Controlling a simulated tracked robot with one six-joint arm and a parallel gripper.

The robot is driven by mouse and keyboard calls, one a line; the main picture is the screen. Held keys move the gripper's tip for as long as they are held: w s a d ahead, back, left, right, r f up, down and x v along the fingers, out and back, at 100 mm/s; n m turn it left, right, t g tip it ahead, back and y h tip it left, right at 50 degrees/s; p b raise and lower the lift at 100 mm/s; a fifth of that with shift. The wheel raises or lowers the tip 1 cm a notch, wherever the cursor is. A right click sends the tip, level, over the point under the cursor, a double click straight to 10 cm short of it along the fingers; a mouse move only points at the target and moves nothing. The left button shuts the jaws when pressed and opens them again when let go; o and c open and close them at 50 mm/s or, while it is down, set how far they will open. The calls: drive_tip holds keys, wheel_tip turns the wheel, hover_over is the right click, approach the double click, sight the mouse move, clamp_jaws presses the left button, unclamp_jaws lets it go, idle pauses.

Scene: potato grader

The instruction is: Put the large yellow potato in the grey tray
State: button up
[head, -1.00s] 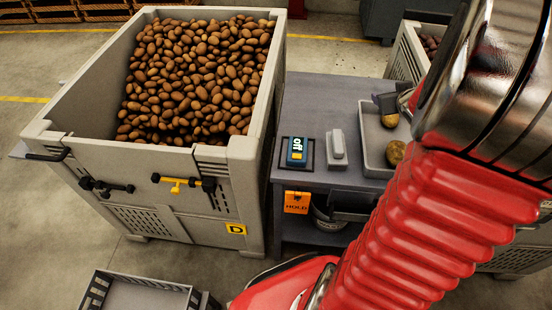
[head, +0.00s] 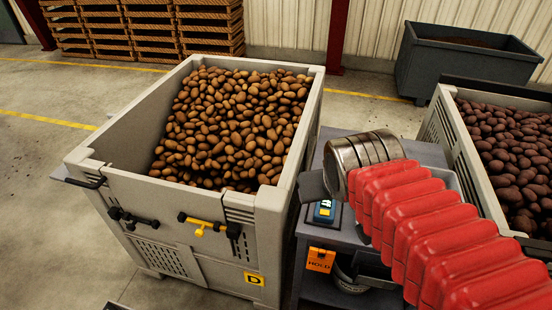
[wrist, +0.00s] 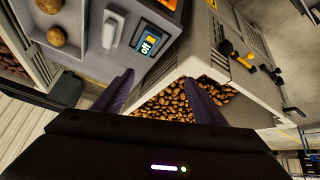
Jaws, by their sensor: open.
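Two yellow-brown potatoes lie in the light grey tray (wrist: 76,18) in the wrist view: one whole potato (wrist: 52,36) and one at the top edge (wrist: 48,5), partly cut off. I cannot tell which is larger. In the head view my arm hides the potatoes and most of the tray (head: 441,174). My gripper (wrist: 162,88) is open, with its two dark fingers apart and nothing between them. In the head view one dark finger (head: 312,187) shows above the bench, between the big crate and the tray.
A big grey crate (head: 110,177) full of brown potatoes stands left of the bench. A blue device reading "off" (wrist: 149,40) and a grey block (wrist: 110,28) are on the bench. A crate of dark potatoes (head: 470,140) stands at the right, with a dark bin (head: 465,62) behind.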

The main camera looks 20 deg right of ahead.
drive_tip(key=s+a+n+g+y, duration=0.1)
drive_tip(key=s+a+y, duration=0.1)
drive_tip(key=s+a, duration=0.3)
drive_tip(key=shift+a+f, duration=0.25)
drive_tip(key=shift+a, duration=0.55)
drive_tip(key=shift+c, duration=0.5)
